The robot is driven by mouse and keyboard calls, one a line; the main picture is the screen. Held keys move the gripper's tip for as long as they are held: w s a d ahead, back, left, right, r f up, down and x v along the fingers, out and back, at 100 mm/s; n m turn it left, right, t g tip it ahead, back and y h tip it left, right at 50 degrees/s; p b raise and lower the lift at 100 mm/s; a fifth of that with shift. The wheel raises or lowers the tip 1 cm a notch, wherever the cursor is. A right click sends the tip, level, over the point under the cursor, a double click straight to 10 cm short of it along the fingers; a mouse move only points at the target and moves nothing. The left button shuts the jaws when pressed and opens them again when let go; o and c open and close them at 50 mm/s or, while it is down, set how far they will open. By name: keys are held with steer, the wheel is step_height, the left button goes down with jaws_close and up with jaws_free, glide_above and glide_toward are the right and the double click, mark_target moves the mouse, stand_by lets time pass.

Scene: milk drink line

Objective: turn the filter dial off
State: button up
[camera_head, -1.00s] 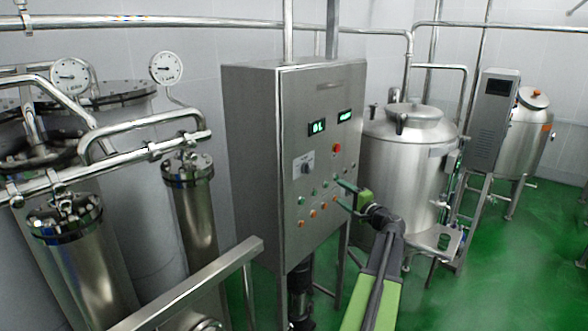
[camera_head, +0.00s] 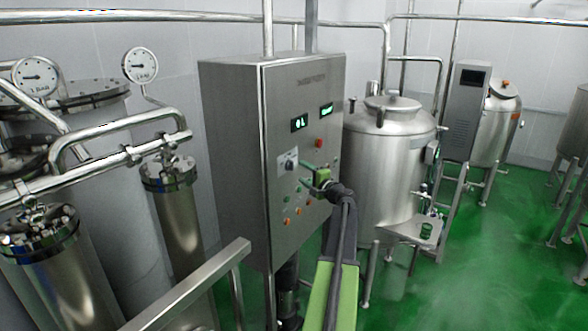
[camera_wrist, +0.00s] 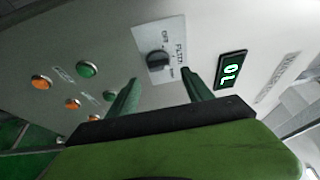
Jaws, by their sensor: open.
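The filter dial (camera_wrist: 158,60) is a black knob on a white label plate marked "FILTER" in the wrist view. It also shows on the cabinet front in the head view (camera_head: 288,163). My gripper (camera_wrist: 160,88) has two green fingers, spread apart and empty. In the wrist view the dial appears between and beyond the fingertips, and I see no contact. In the head view my gripper (camera_head: 305,171) is close to the panel, just right of and below the dial. The knob's exact setting is too small to read.
The steel control cabinet (camera_head: 232,165) carries lit displays (camera_head: 299,123), a red button (camera_head: 318,143) and several green and orange buttons (camera_wrist: 87,69) near the dial. A steel tank (camera_head: 385,160) stands to the right. A metal rail (camera_head: 190,290) is in front at left.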

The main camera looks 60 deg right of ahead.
mark_target(293, 167)
steer(key=x, duration=0.6)
steer(key=shift+w, duration=0.25)
jaws_close()
